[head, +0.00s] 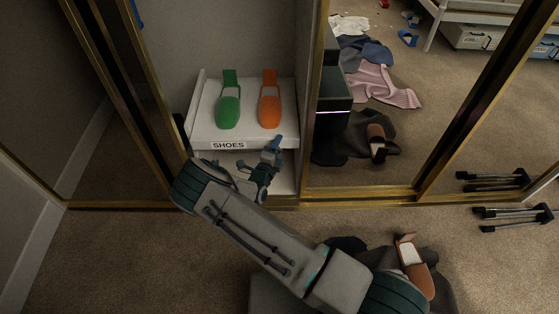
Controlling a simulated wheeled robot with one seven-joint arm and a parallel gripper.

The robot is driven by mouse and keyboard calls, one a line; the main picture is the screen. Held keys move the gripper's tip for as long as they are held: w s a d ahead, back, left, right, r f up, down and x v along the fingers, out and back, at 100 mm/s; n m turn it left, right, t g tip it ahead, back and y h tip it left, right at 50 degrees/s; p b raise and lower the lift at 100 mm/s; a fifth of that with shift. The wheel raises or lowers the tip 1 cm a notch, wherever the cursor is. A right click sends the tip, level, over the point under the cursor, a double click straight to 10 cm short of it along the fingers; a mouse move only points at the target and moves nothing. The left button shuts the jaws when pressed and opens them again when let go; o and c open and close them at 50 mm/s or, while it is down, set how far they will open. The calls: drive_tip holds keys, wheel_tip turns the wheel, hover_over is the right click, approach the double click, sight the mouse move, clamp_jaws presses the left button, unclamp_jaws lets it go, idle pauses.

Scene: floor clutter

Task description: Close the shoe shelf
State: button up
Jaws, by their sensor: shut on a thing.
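The white shoe shelf (205,140), with a SHOES label on its front, stands inside the wardrobe opening. It is a shallow tray with a raised left side. A green shoe (228,111) and an orange shoe (269,112) stand side by side on it. My gripper (272,151) is at the shelf's front edge, right of the label, and is shut on that edge. The fingertips are small and dark here, so the exact grip is hard to see. My arm covers part of the space below the shelf. Another white surface (285,178) shows below it.
Gold-framed mirror doors flank the opening; the right one (370,175) reflects the room. A brown shoe (417,268) and dark cloth (440,292) lie on the carpet beside my arm. A black folding item (512,215) lies at the right. Carpet at the left is clear.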

drive_tip(key=shift+w, duration=1.2)
drive_tip(key=o, duration=1.1)
drive_tip(key=shift+s, duration=0.15)
drive_tip(key=p+v, duration=0.4)
drive_tip(key=v, duration=0.9)
drive_tip(key=shift+s, duration=0.3)
